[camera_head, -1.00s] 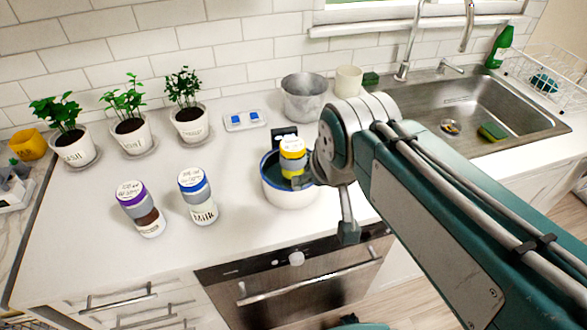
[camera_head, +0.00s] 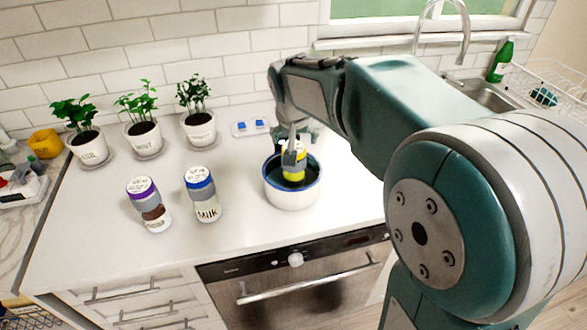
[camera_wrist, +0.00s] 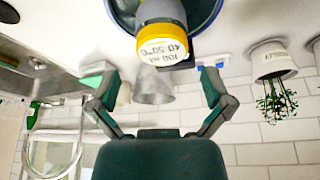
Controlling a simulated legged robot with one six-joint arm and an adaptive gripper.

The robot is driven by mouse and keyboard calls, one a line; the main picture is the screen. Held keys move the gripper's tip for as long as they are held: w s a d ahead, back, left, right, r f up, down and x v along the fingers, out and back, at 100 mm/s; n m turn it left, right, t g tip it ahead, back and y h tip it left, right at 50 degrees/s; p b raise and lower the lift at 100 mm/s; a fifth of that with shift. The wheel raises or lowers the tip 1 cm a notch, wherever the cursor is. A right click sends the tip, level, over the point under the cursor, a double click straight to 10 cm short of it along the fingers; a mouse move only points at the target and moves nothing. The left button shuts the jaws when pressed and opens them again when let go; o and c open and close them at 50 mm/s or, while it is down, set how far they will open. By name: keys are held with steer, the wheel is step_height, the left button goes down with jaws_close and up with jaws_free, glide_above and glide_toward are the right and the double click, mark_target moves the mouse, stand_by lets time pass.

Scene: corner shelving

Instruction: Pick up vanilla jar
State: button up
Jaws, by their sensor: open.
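A jar with yellow bands and a grey middle (camera_head: 293,177) stands in a blue-rimmed white pot (camera_head: 291,199). Its name is not readable, but it is the only yellow jar in view. In the wrist view the jar's white lid with writing (camera_wrist: 163,51) faces the camera at the top centre. My gripper (camera_head: 296,138) is above the pot at the jar's top, and one finger partly hides the jar. In the wrist view my gripper (camera_wrist: 160,75) is open, with its fingers spread wide on either side of the lid and apart from it.
A blue-lidded Milk jar (camera_head: 203,195) and a purple-lidded jar (camera_head: 150,205) stand left of the pot. Potted herbs (camera_head: 143,135) line the back wall. A small tray with blue pieces (camera_head: 250,127) lies behind. The counter's front middle is clear.

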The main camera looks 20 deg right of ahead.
mark_target(294, 169)
steer(key=x, duration=0.6)
steer(key=shift+f, duration=0.2)
steer(key=shift+w+a, duration=0.1)
steer(key=c, duration=1.1)
